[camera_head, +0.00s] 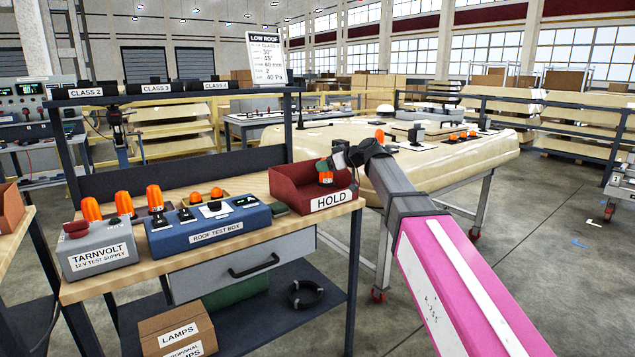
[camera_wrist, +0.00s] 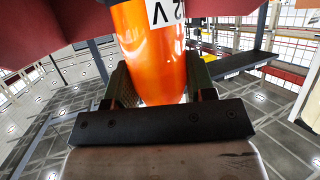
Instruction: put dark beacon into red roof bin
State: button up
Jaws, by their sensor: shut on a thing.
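An orange-domed beacon (camera_head: 325,179) is in my gripper (camera_head: 326,165), at the opening of the red bin marked HOLD (camera_head: 284,200). My gripper is shut on this beacon, which looks unlit. In the wrist view the orange dome (camera_wrist: 150,45) lies between the two fingers (camera_wrist: 157,85), with a white "12 V" label on it. Red bin walls (camera_wrist: 225,8) show around it there. The beacon's lower end shows against the bin's inside; I cannot tell whether it touches the floor of the bin, which the front wall hides.
The blue roof test box (camera_head: 215,232) and grey Tarnvolt supply (camera_head: 98,258) stand left on the wooden bench, with several orange beacons (camera_head: 153,198) behind them. A dark green block (camera_head: 279,209) lies beside the bin. A cream roof panel (camera_head: 440,170) stands behind my arm.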

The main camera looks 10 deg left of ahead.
jog(key=shift+w+a+f, duration=0.35)
jog(key=shift+a+f, duration=0.25)
jog(key=shift+f, duration=0.45)
jog(key=shift+w+a+f, duration=0.35)
jog(key=shift+a+f, duration=0.2)
jog(key=shift+f, duration=0.55)
jog(key=shift+w+a+f, duration=0.35)
jog(key=shift+a+f, duration=0.25)
jog(key=shift+f, duration=0.45)
jog(key=shift+f, duration=0.1)
jog(key=o, duration=1)
